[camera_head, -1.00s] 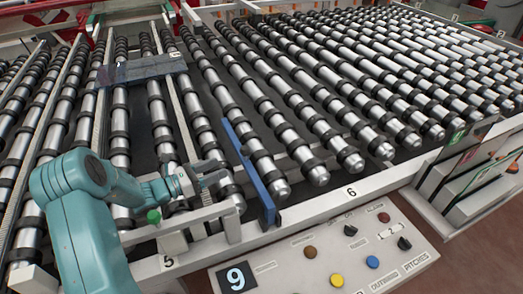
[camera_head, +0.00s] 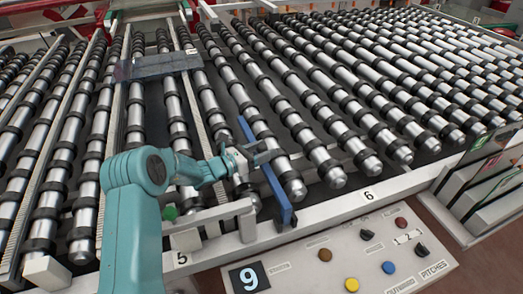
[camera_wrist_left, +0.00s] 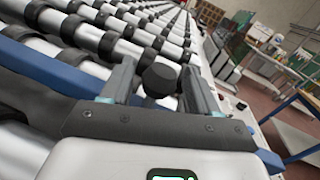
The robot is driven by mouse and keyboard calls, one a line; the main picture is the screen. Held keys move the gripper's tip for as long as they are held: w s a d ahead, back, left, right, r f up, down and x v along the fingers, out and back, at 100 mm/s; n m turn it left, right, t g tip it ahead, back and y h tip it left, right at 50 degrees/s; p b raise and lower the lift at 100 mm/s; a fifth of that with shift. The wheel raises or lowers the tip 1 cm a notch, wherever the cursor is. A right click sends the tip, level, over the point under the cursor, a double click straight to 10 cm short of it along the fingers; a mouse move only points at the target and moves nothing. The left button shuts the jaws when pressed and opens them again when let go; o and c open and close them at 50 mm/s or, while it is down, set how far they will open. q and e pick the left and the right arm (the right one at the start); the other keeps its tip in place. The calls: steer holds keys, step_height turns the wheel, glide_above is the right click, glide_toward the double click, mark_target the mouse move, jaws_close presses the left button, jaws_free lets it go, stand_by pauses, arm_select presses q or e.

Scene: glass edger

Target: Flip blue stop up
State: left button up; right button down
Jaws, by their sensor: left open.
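The blue stop (camera_head: 278,193) is a long, narrow blue bar between rollers at the conveyor's front edge, near the number 6 label. My left gripper (camera_head: 266,152) is open, with its fingers reaching over the middle of the bar in the head view. In the left wrist view, the open fingers (camera_wrist_left: 160,88) stand either side of a black rounded end. The blue bar (camera_wrist_left: 55,68) shows there at the left and again at lower right, with its middle hidden behind the gripper. I cannot tell whether the fingers touch it. My right gripper is not in view.
Rows of steel rollers (camera_head: 330,137) with black rings fill the conveyor. A white front rail (camera_head: 330,212) runs along its edge. A control panel (camera_head: 345,262) with coloured buttons and black knobs stands in front. A grey bar (camera_head: 158,66) lies across rollers at the back left.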

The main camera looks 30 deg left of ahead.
arm_select(q)
steer(key=shift+w, duration=0.1)
steer(key=shift+s+a, duration=0.1)
steer(key=shift+s, duration=0.1)
steer(key=shift+c, duration=0.2)
jaws_close()
steer(key=shift+r, duration=0.1)
steer(key=shift+r, duration=0.1)
